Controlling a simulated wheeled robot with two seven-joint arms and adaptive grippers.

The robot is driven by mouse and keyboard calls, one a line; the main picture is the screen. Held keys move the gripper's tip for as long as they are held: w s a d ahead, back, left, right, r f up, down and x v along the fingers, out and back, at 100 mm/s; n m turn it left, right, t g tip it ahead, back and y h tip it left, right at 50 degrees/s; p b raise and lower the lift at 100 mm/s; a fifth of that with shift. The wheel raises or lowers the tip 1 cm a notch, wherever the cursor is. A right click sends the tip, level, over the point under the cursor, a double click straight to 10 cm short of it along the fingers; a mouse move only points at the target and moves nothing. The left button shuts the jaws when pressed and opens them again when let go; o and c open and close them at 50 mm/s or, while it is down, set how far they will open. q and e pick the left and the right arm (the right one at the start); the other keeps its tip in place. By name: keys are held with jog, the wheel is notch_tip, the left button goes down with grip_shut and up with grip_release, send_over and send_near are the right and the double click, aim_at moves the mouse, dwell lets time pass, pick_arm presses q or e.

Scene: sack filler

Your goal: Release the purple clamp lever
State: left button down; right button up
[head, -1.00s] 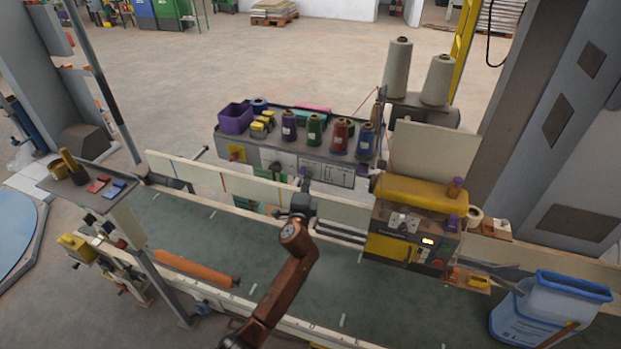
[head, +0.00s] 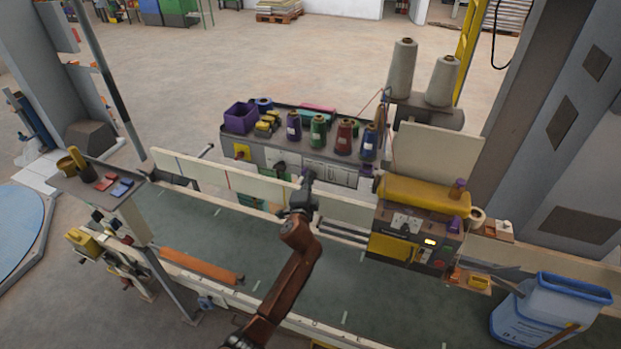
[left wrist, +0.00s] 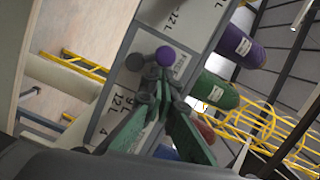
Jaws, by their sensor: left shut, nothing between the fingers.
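In the left wrist view a round purple knob (left wrist: 165,56), which looks like the end of the purple clamp lever, stands in front of a grey and white labelled panel (left wrist: 112,118). My left gripper (left wrist: 158,84), with green finger pads, is shut and empty just below the knob in that picture. I cannot tell whether the fingertips touch the lever. In the head view my left gripper (head: 309,178) points at the front of the thread bench (head: 262,160), and I cannot make out the lever behind it. My right gripper is out of view.
Thread cones (head: 344,136) and a purple bin (head: 241,117) stand on the bench. A pale rail (head: 222,180) runs across in front of it, under my arm. A yellow-topped machine (head: 420,197) stands to the right, with a blue-rimmed bin (head: 545,315) nearer.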

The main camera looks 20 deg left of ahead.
pick_arm(q)
jog(key=s+d+r, duration=0.1)
jog(key=s+d, duration=0.4)
jog(key=s, duration=0.5)
jog(key=shift+d, duration=0.25)
jog(key=shift+s, duration=0.1)
